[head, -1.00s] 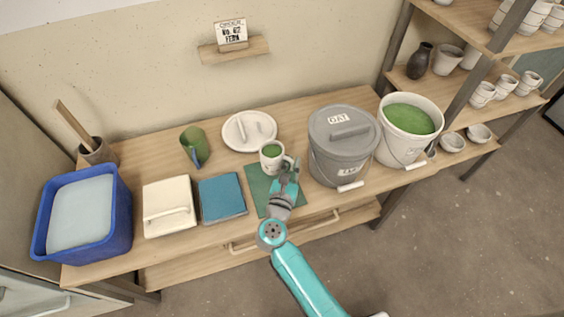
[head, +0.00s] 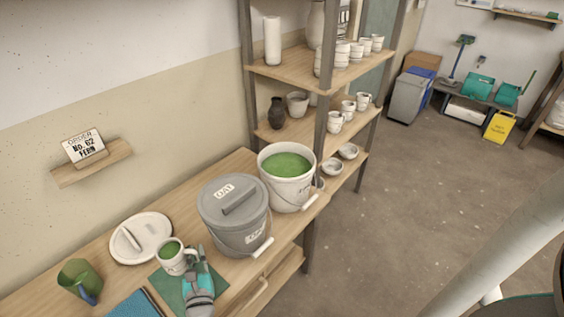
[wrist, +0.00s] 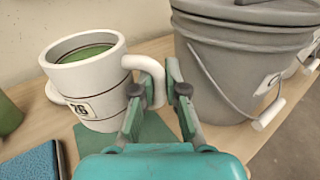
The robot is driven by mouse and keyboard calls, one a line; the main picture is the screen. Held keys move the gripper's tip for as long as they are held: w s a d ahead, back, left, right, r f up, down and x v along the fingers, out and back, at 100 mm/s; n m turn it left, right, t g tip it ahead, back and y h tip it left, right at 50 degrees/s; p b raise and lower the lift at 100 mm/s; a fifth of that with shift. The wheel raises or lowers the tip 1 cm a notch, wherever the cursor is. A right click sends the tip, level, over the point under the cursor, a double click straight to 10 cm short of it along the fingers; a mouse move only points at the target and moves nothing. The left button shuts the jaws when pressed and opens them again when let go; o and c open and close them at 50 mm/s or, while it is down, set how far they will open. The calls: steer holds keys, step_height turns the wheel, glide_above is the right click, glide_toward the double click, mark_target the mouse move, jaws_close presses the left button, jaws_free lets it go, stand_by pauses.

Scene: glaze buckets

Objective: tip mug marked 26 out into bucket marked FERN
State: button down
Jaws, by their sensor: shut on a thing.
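The white mug (head: 172,259), with a tag that seems to read 26 in the wrist view (wrist: 83,111), is upright and holds green glaze. My gripper (head: 200,262) is shut on its handle (wrist: 151,78). The mug is at the green mat (head: 207,292); I cannot tell whether its base touches it. A white bucket (head: 288,190), open and holding green glaze, stands at the table's right end; I see no readable name on it. A grey lidded bucket (head: 233,222), whose lid tag seems to read OAT, stands between it and my gripper.
A white round lid (head: 155,228) lies behind the mug. A green cup (head: 78,278) and a blue item (head: 135,305) are to the left. An order card (head: 85,147) on a wall ledge reads No. 62 FERN. Shelves (head: 290,68) with pottery rise behind the open bucket.

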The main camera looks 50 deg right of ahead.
steer(key=shift+w+f+n+t+y, duration=0.15)
steer(key=shift+w+n+t+y, duration=0.25)
steer(key=shift+y, duration=0.2)
steer(key=shift+w+f+n+t+y, duration=0.15)
steer(key=shift+n+t+y, duration=0.15)
steer(key=shift+n+y, duration=0.25)
steer(key=shift+w+a+f+n+t+y, duration=0.1)
steer(key=shift+a+n+t+y, duration=0.1)
steer(key=shift+n+y, duration=0.35)
steer(key=shift+w+a+f+n+t+y, duration=0.1)
steer(key=shift+n+t+y, duration=0.1)
steer(key=shift+y, duration=0.5)
